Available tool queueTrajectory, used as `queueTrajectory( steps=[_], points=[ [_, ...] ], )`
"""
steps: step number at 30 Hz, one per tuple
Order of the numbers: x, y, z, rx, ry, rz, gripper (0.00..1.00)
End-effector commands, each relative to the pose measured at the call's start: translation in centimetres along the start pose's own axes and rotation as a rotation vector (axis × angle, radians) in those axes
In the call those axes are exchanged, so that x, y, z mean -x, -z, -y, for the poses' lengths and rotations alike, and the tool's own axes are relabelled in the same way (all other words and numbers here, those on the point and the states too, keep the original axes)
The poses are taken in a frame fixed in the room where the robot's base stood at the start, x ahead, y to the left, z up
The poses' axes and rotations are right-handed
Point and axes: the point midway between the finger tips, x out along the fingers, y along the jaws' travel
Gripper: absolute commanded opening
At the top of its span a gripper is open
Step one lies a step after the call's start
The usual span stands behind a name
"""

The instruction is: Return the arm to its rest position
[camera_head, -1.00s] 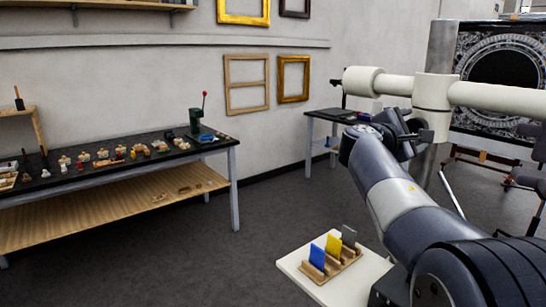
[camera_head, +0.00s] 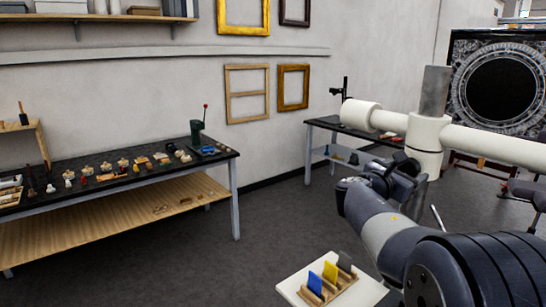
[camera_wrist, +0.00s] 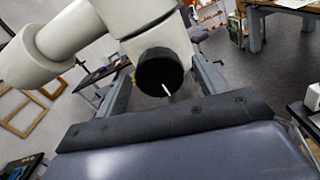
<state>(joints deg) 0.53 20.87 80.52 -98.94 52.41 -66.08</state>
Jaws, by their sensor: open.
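My arm stands at the lower right of the head view, its dark elbow at the bottom and its wrist bent upward. My gripper (camera_head: 402,165) is a small dark shape at its end, partly hidden against cream tubing.
A wooden rack (camera_head: 325,294) with blue, yellow and dark plates sits on a white surface (camera_head: 368,293) left of my arm. A long workbench (camera_head: 110,187) with small pieces stands at left. A smaller table (camera_head: 322,124) stands behind. Floor between is clear.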

Motion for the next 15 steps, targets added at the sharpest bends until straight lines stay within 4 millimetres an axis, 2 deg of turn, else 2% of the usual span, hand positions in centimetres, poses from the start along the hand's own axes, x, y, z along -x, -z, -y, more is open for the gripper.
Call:
queueTrajectory(
  steps=[1,9,15],
  points=[
    [0.0,-0.5,-0.1,0.035,0.001,-0.001,0.68],
    [0.0,-0.2,0.0,0.174,0.000,-0.001,0.68],
    [1.4,0.1,0.0,0.167,-0.001,0.001,0.68]
  ],
)
